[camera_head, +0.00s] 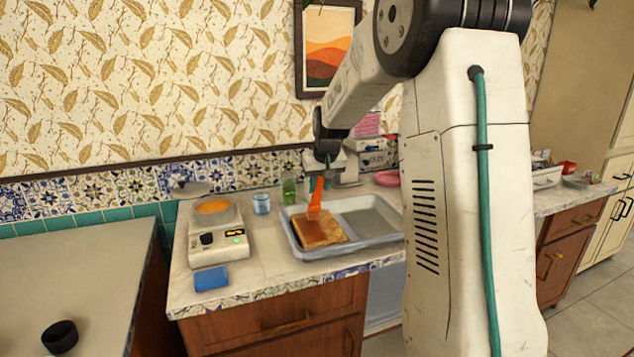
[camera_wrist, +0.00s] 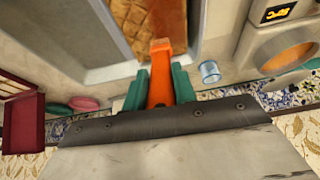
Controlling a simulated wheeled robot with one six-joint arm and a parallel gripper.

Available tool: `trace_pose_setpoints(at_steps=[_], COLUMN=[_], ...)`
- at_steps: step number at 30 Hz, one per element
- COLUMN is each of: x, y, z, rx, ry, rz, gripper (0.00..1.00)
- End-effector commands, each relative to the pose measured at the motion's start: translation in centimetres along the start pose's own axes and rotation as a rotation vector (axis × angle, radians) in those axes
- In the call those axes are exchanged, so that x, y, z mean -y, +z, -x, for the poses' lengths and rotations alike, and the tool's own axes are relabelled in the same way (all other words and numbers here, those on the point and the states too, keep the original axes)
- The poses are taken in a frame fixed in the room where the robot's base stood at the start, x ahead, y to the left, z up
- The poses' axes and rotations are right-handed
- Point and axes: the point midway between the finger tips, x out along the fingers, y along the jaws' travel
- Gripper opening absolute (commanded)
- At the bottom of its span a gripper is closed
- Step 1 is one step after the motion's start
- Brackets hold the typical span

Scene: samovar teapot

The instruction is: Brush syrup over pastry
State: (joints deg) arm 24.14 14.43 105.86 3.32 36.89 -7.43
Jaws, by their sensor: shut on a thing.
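A square golden-brown pastry (camera_head: 318,231) lies in the left part of a grey metal tray (camera_head: 372,241) on the counter. Its top looks darker on part of the left side. My gripper (camera_head: 322,172) is above the pastry, shut on an orange brush (camera_head: 315,196) that points down, its lower end at the pastry's far part. In the wrist view, the green fingers of my gripper (camera_wrist: 160,88) clasp the orange brush (camera_wrist: 160,62), and the pastry (camera_wrist: 153,22) shows beyond it. Whether the bristles touch the pastry is hard to tell. A pot of orange syrup (camera_head: 214,206) sits on a white heater (camera_head: 218,240) to the left.
A blue sponge (camera_head: 211,277) lies at the counter's front left. A white appliance (camera_head: 346,165) stands behind the tray's right part. The tray's right half is empty.

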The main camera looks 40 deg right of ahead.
Motion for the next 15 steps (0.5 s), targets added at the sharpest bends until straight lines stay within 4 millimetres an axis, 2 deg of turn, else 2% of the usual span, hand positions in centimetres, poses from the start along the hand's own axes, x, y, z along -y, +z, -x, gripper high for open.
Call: trace_pose_setpoints(at_steps=[6, 15], x=[-0.3, -0.6], y=[1.7, 2.7], z=[0.7, 1.1], rx=[0.0, 0.0], ry=[0.0, 0.0], rz=[-0.001, -0.002], gripper=[0.04, 0.04])
